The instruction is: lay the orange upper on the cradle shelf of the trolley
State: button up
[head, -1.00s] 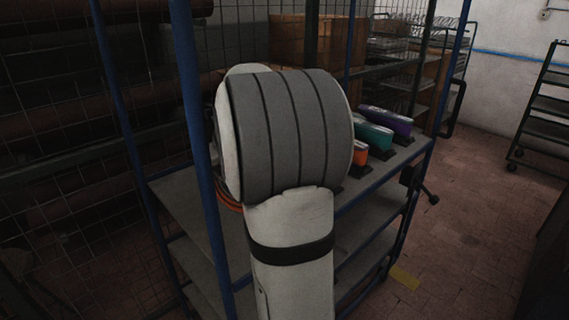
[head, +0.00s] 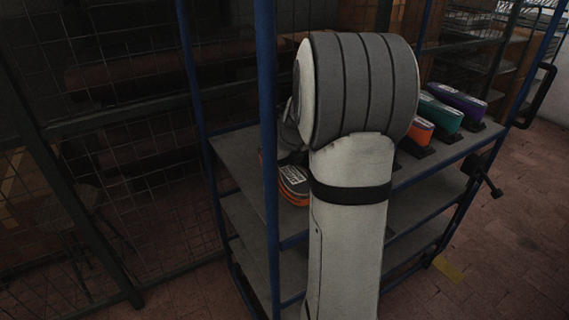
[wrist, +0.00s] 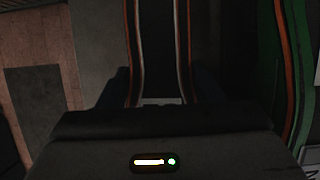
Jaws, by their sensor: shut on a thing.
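An orange piece with a grey, lettered top (head: 293,185) shows in the head view, left of my forearm, at the near left part of the trolley's top shelf (head: 237,150). I take it as the orange upper; whether it touches the shelf I cannot tell. My gripper is mostly hidden behind my arm in the head view. In the wrist view my gripper (wrist: 160,90) is shut on a dark piece with orange and pale edge lines (wrist: 184,45), which matches the upper. Its far end is out of view.
On the top shelf's right part, another orange piece (head: 421,130), a teal one (head: 440,112) and a purple one (head: 461,100) stand on dark supports. A blue trolley post (head: 267,100) rises left of my arm. A wire mesh fence (head: 110,120) stands at left.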

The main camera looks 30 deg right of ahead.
jog(key=o, duration=1.1)
jog(key=v, duration=1.2)
jog(key=shift+r, duration=0.1)
